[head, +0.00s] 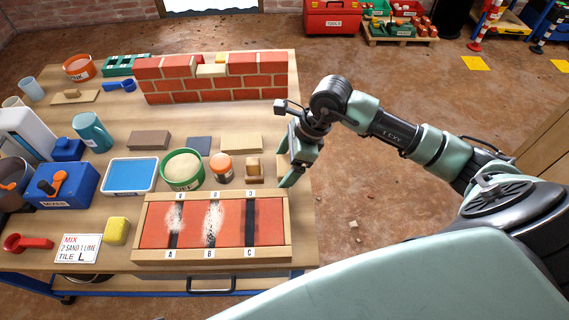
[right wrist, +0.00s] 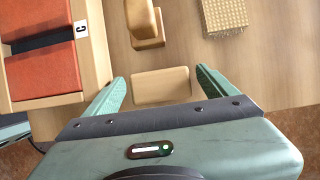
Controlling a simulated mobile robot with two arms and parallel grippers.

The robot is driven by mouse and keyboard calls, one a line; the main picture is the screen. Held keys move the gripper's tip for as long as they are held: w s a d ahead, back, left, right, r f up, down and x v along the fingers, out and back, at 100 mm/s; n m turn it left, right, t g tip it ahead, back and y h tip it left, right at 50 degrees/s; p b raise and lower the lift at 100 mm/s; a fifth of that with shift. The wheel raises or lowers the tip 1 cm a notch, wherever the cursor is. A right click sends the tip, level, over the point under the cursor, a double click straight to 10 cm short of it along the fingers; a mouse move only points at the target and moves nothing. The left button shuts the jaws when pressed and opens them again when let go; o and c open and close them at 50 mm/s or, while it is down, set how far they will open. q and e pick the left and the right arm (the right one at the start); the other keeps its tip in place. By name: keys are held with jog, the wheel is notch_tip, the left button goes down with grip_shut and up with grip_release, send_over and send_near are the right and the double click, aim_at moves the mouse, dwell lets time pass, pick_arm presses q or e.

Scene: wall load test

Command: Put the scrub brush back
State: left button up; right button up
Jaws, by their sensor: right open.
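In the right wrist view, a plain tan block (right wrist: 160,86) lies on the table between the fingertips of my right gripper (right wrist: 160,84). I cannot tell whether it is the scrub brush. A tan, bristle-textured block (right wrist: 225,15) lies at the top right of that view; the flat tan block (head: 241,143) in the head view looks like the same one. My right gripper (head: 288,165) is open at the table's right edge, beside the framed panel's far corner. No contact with the plain block is clear. My left gripper is not in view.
The wood-framed panel (head: 283,252) with lanes A, B and C is left of the gripper. A wooden handled tool (head: 254,168), an orange-topped jar (head: 221,167) and a green bowl (head: 183,169) stand close. A brick wall (head: 215,82) stands behind.

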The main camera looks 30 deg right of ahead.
jog(key=shift+d+r, duration=0.2)
jog(key=shift+r, duration=0.3)
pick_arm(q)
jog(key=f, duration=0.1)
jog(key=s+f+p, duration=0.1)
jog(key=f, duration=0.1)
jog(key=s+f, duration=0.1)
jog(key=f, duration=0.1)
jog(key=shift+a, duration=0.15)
pick_arm(e)
jog(key=v, duration=1.1)
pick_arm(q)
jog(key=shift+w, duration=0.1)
pick_arm(e)
jog(key=shift+a, duration=0.1)
